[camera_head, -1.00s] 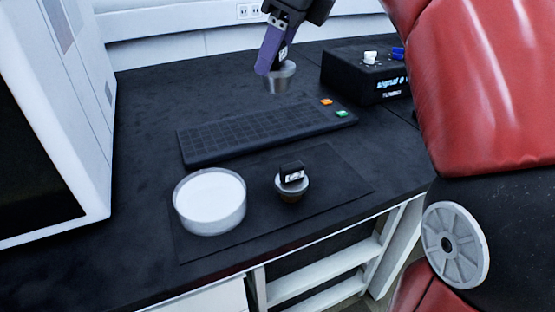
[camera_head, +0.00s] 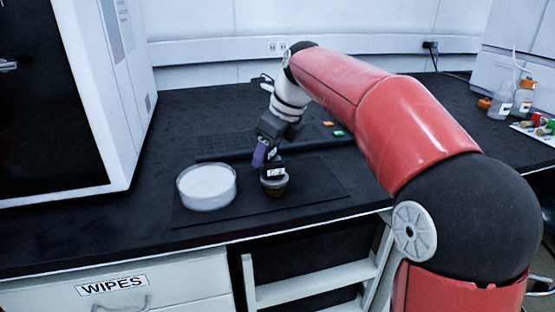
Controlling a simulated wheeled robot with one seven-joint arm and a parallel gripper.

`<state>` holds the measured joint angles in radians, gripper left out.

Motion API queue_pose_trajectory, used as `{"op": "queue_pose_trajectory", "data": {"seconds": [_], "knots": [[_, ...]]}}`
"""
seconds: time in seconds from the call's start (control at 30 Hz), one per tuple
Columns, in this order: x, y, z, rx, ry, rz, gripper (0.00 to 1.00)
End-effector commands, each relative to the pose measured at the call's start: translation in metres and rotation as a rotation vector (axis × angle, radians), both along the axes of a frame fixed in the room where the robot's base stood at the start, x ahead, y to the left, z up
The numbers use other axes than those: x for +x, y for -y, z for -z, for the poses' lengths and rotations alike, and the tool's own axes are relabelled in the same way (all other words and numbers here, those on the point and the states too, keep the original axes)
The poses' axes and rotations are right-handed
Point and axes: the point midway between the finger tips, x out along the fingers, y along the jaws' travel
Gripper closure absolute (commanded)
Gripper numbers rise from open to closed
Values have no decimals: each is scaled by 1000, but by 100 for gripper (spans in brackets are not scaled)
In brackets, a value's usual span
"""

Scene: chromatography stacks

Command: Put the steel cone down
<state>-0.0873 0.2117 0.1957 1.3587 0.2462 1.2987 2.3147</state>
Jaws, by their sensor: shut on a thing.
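My gripper (camera_head: 264,164) is low over the dark mat (camera_head: 312,190), with its purple finger pointing down. It is shut, right at the small cup (camera_head: 275,188) that has a grey rim and a brownish lower part. A black block with a white label (camera_head: 276,173) is at the top of this cup, just in front of my fingertips. The steel cone was in my gripper a second ago. I cannot make it out apart from the cup and block now, nor tell whether it touches them.
A round dish with white contents (camera_head: 206,187) stands left of the cup on the mat. A black keyboard (camera_head: 225,147) lies behind. A white cabinet (camera_head: 130,90) bounds the left. Bottles (camera_head: 522,95) stand far right. The bench's front edge is close.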

Motion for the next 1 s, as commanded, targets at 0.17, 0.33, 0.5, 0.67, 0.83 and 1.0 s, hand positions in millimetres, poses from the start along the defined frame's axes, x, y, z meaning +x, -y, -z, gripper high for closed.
{"op": "queue_pose_trajectory", "data": {"seconds": [0.17,0.33,0.5,0.67,0.83,1.0], "knots": [[1,-3,4,1,1,1,76],[1,-3,6,1,0,1,76],[1,-3,7,1,0,1,32],[0,-3,7,0,0,1,26],[1,-3,6,1,0,1,26],[-1,2,-10,1,4,2,26]]}}
